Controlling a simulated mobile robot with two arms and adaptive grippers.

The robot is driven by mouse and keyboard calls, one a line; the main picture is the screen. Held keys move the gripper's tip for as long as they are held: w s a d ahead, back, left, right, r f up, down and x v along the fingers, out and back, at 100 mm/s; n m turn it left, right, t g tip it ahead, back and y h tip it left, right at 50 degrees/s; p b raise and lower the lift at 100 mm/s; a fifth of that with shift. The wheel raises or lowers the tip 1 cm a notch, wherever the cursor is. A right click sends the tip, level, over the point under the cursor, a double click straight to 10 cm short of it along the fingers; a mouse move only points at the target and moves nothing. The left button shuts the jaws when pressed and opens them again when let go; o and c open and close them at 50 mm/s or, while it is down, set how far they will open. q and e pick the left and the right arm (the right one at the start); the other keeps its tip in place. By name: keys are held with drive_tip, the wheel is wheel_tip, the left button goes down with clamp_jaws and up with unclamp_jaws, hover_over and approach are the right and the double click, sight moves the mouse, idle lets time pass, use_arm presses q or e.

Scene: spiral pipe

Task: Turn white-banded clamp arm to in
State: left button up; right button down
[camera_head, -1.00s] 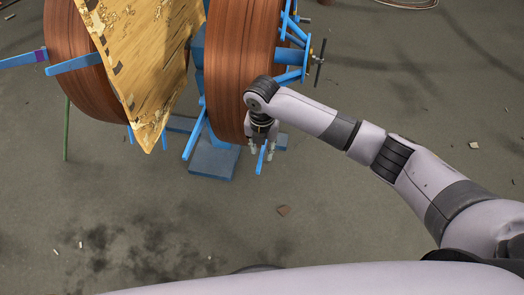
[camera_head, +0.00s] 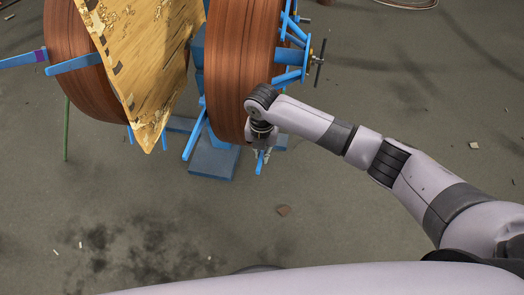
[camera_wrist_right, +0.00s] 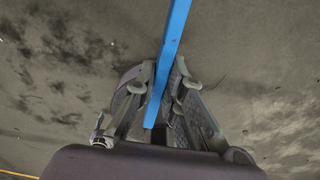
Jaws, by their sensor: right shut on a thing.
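My right gripper (camera_head: 262,154) is at the lower edge of the right copper-brown coil (camera_head: 238,65), with its fingers shut on a blue clamp arm (camera_head: 259,169). The arm's free end sticks out below the fingers. In the right wrist view, the blue clamp arm (camera_wrist_right: 173,42) runs between the two grey fingers of the right gripper (camera_wrist_right: 164,86). No white band shows on it in either view; part of it is hidden by the gripper and coil. My left gripper is not in view.
A ragged golden sheet (camera_head: 140,65) hangs between the right coil and a left coil (camera_head: 75,80). More blue arms stick out, one with a purple band (camera_head: 40,55). A blue base (camera_head: 213,160) stands below. The floor in front is mostly clear, with small debris.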

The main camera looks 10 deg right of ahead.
drive_tip(key=shift+f, duration=0.1)
idle(0.7)
drive_tip(key=shift+f+t, duration=0.3)
drive_tip(key=shift+f, duration=0.15)
wheel_tip(320, 180, down, 10)
drive_tip(key=w+t+h+b, duration=0.2)
drive_tip(key=t, duration=0.4)
drive_tip(key=shift+d+r, duration=0.15)
drive_tip(key=shift+d, duration=0.2)
drive_tip(key=c, duration=1.7)
unclamp_jaws()
drive_tip(key=shift+s, duration=0.1)
